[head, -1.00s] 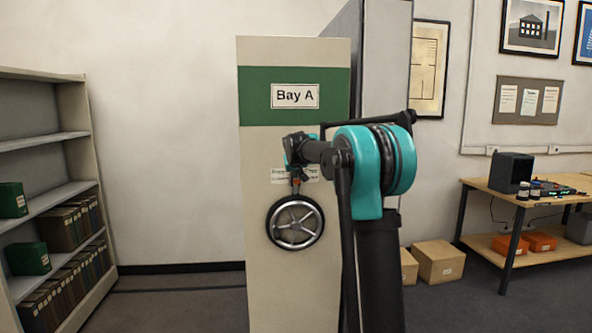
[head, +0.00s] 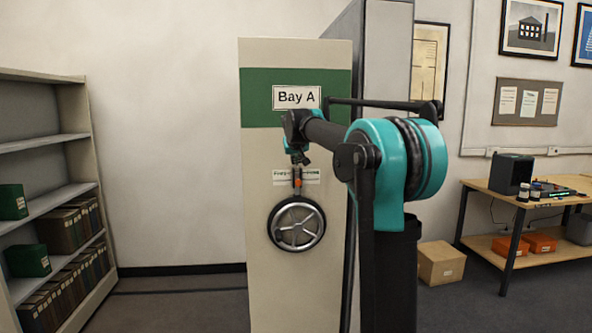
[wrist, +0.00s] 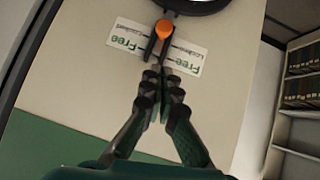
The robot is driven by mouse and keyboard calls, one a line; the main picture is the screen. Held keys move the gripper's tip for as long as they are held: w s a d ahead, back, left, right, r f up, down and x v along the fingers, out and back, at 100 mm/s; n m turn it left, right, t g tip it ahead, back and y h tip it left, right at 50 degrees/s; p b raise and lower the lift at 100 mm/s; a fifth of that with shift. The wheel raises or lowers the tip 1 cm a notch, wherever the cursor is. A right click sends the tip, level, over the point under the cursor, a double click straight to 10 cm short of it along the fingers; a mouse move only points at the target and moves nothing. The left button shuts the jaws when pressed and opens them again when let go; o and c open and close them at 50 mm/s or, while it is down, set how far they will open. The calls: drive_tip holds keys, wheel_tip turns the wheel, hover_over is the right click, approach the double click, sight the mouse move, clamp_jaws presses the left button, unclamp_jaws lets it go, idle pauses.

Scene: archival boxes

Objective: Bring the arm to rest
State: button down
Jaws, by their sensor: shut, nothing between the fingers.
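My gripper (head: 299,158) is shut and empty in front of the Bay A shelving end panel (head: 258,215). In the wrist view my gripper (wrist: 161,72) has its fingers together, their tips close to a black lever with an orange knob (wrist: 163,29). I cannot tell whether they touch it. The lever lies over a white label reading "Free" and a second word (wrist: 190,55). In the head view the orange-tipped lever (head: 297,182) stands upright above a round spoked handwheel (head: 297,224) on the panel.
A shelf with green and brown boxes (head: 50,205) stands at the left. A cardboard box (head: 441,263) sits on the floor right of the panel. A wooden table (head: 487,187) with small equipment stands at the far right. The floor between shelf and panel is clear.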

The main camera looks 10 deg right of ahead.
drive_tip(key=s+d+f+g, duration=0.2)
drive_tip(key=s+f+g, duration=0.1)
drive_tip(key=s+f, duration=1.7)
drive_tip(key=s+d+f+g+y, duration=0.1)
drive_tip(key=s+d+f+g, duration=0.1)
drive_tip(key=s+f, duration=1.9)
drive_tip(key=s+g, duration=0.1)
drive_tip(key=s, duration=0.6)
drive_tip(key=shift+s+f+m, duration=0.25)
drive_tip(key=shift+s+m, duration=0.05)
drive_tip(key=shift+s, duration=0.1)
